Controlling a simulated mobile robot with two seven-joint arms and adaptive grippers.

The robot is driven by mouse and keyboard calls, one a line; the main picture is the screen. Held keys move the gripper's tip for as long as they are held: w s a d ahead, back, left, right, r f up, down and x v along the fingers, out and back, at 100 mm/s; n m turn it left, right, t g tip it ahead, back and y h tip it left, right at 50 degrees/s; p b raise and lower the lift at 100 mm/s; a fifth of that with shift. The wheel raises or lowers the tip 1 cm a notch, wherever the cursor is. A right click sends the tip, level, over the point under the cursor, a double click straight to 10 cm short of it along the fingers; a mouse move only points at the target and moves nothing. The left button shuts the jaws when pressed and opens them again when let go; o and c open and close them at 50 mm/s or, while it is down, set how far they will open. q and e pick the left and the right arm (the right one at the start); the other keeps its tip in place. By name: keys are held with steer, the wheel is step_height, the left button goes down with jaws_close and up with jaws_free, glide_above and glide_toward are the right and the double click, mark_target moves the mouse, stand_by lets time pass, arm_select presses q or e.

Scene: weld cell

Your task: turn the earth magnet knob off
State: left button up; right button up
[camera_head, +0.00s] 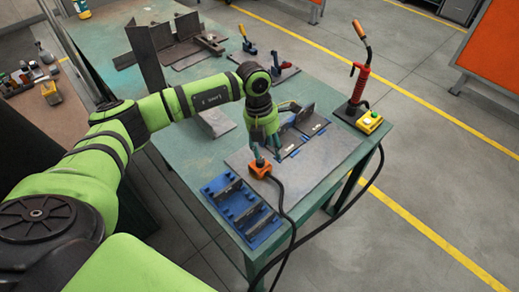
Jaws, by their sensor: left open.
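The earth magnet (260,169) is a small orange block on the grey plate of the green table, with a dark cable running from it over the table's front edge. My left gripper (267,153) points down right at the magnet, with its fingers apart. One fingertip is over or beside the top of the magnet; I cannot tell whether it touches. The knob is too small and too covered by the gripper to make out, so its setting cannot be read. My right gripper is not in view.
A blue tray (238,207) with dark bars lies left of the magnet. Dark angled steel plates (293,137) stand just behind the gripper. Clamps (279,66) and steel pieces lie farther back.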

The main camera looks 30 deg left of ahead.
mark_target(260, 160)
arm_select(q)
steer(key=a, duration=0.1)
steer(key=a+y, duration=0.1)
steer(key=shift+w+a+r, duration=0.1)
steer(key=shift+a+r, duration=0.15)
steer(key=shift+a, duration=0.4)
steer(key=shift+f, duration=0.35)
steer(key=f, duration=0.1)
steer(key=f+p, duration=0.1)
steer(key=f, duration=0.1)
steer(key=f+p, duration=0.1)
steer(key=f, duration=0.1)
steer(key=shift+d, duration=0.3)
steer(key=shift+d+f, duration=0.1)
steer(key=shift+f, duration=0.45)
jaws_close()
